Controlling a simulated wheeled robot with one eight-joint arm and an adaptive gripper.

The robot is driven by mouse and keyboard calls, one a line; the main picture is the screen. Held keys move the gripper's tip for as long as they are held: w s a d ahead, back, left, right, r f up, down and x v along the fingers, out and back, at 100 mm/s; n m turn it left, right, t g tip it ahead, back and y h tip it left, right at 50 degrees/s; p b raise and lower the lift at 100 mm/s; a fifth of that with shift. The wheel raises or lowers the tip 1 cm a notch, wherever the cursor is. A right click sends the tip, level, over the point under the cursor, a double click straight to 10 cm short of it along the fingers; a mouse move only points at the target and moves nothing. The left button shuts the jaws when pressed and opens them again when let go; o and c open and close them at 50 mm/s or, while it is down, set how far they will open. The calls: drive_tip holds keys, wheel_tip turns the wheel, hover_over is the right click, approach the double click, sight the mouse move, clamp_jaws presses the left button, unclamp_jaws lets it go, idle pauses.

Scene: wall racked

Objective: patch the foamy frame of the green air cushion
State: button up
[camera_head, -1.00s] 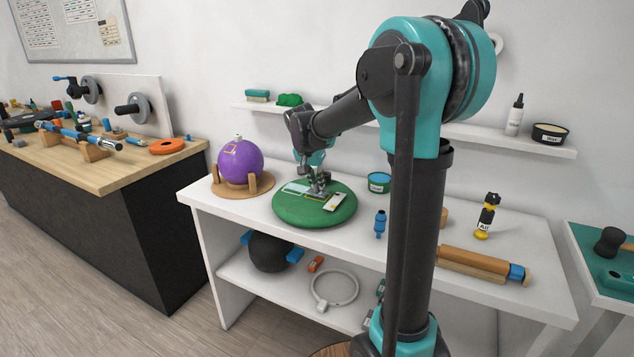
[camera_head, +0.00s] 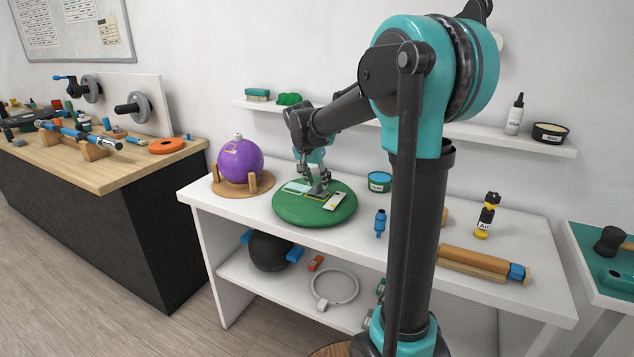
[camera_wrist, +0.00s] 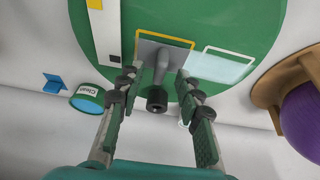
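The green air cushion (camera_head: 290,214) lies flat on the white table, and its top fills the upper wrist view (camera_wrist: 245,25). Two outlined frames show on it. One frame (camera_wrist: 220,65) has a pale, whitish filling. The other, a yellow frame (camera_wrist: 141,36), is partly covered by a flat grey plate with a grey handle (camera_wrist: 172,56) ending in a black knob. A white strip (camera_wrist: 104,30) with a yellow end and a black square lies beside them. My gripper (camera_wrist: 157,78) is over the cushion, its fingers apart on either side of the handle, with gaps visible.
A purple ball (camera_head: 240,161) sits in a wooden stand left of the cushion. A teal tin (camera_head: 379,182) labelled Clean, a blue fitting (camera_head: 380,223) and an Air bottle (camera_head: 486,216) stand to the right. A wall shelf (camera_head: 470,133) runs behind.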

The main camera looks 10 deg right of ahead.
drive_tip(key=v, duration=1.1)
drive_tip(key=shift+r, duration=0.15)
drive_tip(key=shift+s+a, duration=0.1)
drive_tip(key=shift+s, duration=0.05)
